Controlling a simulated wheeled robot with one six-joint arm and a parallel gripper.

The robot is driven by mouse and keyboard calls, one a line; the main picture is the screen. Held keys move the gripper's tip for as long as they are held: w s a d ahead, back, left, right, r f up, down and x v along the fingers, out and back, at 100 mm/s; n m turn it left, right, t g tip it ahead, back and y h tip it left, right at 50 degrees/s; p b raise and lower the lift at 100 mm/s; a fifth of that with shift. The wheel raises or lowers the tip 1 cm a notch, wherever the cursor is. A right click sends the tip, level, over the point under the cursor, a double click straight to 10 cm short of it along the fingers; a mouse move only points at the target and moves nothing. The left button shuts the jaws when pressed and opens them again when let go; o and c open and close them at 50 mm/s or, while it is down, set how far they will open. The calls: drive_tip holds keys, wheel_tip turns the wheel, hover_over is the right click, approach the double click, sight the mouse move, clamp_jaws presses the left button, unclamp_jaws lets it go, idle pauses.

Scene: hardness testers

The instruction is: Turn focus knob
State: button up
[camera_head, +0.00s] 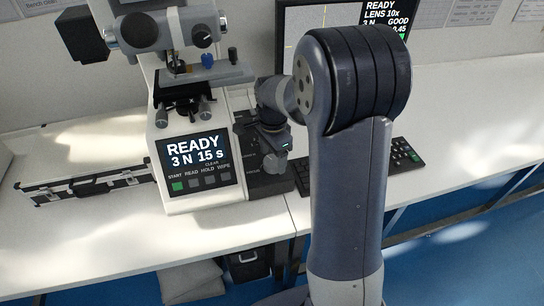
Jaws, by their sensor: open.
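The hardness tester (185,140) stands on the white bench with its screen reading READY, 3 N, 15 s. A dark side unit (262,186) adjoins its right side. My gripper (260,146) is over this unit, partly hidden by my own wrist and seen small. Its jaws are open. A grey rounded part (273,163) sits just below my gripper on the unit; it may be the focus knob, but I cannot tell for sure or whether the jaws touch it. Other small knobs (206,60) are on the tester's upper part and stage.
A monitor (300,25) stands behind my arm, with a keyboard (400,155) to the right. A black and silver case (88,186) lies on the bench at left. My arm crosses the middle of the view. The bench at far right is clear.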

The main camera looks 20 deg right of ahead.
drive_tip(key=shift+f, duration=0.4)
drive_tip(key=shift+c, duration=0.2)
drive_tip(key=c, duration=0.9)
